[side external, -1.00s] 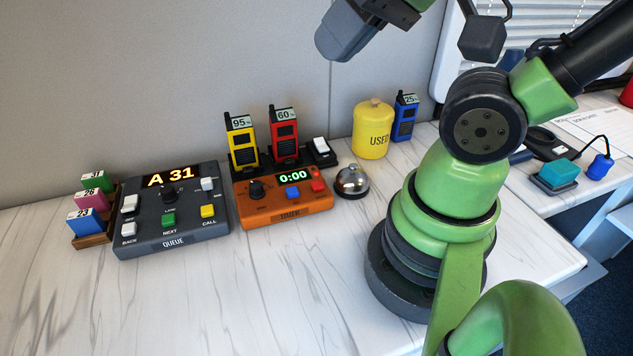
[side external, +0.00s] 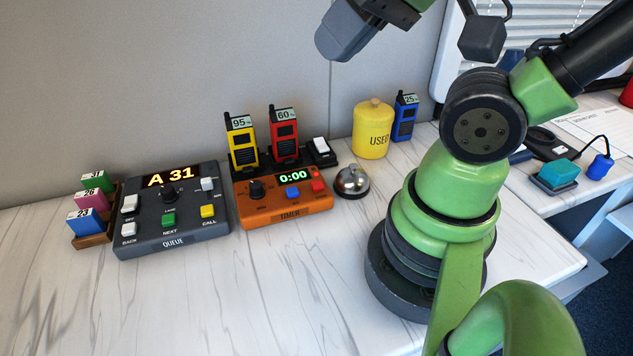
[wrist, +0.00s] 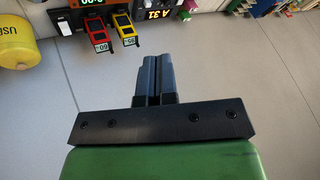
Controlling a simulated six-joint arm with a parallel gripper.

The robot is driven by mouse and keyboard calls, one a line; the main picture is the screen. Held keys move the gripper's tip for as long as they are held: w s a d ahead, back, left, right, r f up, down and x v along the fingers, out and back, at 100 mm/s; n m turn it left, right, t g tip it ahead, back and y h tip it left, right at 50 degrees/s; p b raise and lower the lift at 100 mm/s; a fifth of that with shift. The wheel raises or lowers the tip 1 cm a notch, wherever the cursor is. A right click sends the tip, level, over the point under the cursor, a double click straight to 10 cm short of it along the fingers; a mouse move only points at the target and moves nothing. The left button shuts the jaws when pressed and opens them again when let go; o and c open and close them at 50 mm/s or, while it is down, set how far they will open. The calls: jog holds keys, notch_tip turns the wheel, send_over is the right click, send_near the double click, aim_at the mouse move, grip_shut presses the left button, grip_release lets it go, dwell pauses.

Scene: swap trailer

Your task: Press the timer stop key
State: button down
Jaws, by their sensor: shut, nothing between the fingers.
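The orange timer (side external: 284,207) lies on the white marble counter in the side view, its display (side external: 293,176) reading 0:00. It has a dark knob (side external: 257,189), a blue key (side external: 292,192) and a red key (side external: 317,187); the key labels are too small to read. In the wrist view only the edge of its display (wrist: 92,2) shows upside down at the top, and its keys are out of frame. My gripper (wrist: 156,58) is shut and empty in the wrist view. It is raised well above the counter, apart from the timer, and partly cut off atop the side view.
A grey queue console (side external: 172,222) stands left of the timer, a silver bell (side external: 352,182) right of it. Yellow (side external: 241,141) and red (side external: 284,135) radios and a white switch (side external: 320,146) stand behind. A yellow canister (side external: 373,130) is further right. The front counter is clear.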

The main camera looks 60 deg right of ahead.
jog(key=m+g+y, duration=0.1)
jog(key=m+y, duration=0.4)
jog(key=m, duration=2.6)
send_over(318, 182)
notch_tip(318, 182, down, 16)
jog(key=shift+r, duration=0.1)
jog(key=shift+f, duration=4.4)
jog(key=shift+f, duration=0.1)
jog(key=shift+f, duration=0.3)
